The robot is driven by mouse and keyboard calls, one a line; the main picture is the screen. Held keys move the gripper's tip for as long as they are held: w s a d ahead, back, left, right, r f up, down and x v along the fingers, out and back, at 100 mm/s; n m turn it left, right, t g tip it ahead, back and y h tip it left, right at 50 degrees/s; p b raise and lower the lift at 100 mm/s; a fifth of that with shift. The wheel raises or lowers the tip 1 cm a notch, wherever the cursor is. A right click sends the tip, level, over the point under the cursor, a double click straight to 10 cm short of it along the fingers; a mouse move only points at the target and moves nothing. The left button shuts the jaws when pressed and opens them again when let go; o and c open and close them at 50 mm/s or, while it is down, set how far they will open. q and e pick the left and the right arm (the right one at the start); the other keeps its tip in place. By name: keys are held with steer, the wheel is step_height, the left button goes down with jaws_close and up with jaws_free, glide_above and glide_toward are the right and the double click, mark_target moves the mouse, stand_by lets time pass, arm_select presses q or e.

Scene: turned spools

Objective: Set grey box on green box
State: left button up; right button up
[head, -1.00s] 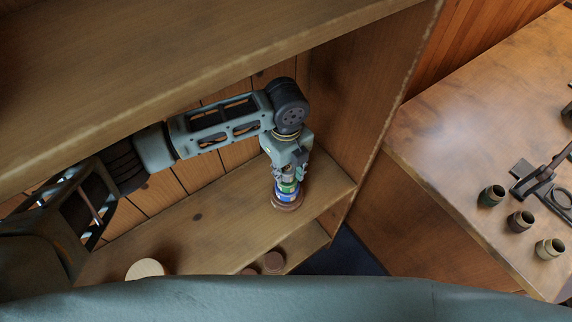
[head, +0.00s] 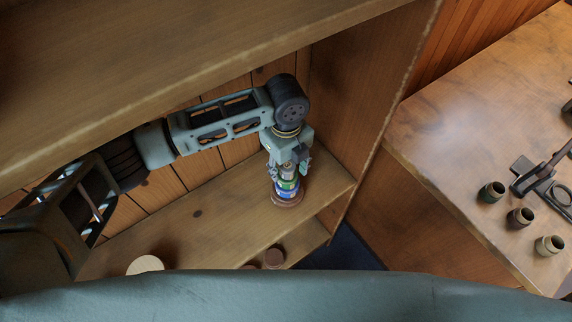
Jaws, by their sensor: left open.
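A stack stands upright on the shelf board near its right end. A green box (head: 287,184) with blue bands sits above a brown round base (head: 288,201). A small grey box (head: 288,169) is on top of the green box and appears to touch it. My left gripper (head: 289,172) points down over the stack. It is open, with its fingers apart on either side of the grey box. The gripper partly hides the top of the grey box. My right gripper is not in view.
The shelf's upper board (head: 190,60) hangs over my left arm, and a side wall (head: 350,95) stands close to the right. A pale round piece (head: 146,264) and brown round pieces (head: 273,258) sit lower. Several small pots (head: 520,216) stand on the right table.

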mark_target(286, 166)
arm_select(q)
step_height(286, 166, up, 12)
steer(key=b, duration=0.2)
stand_by(0.6)
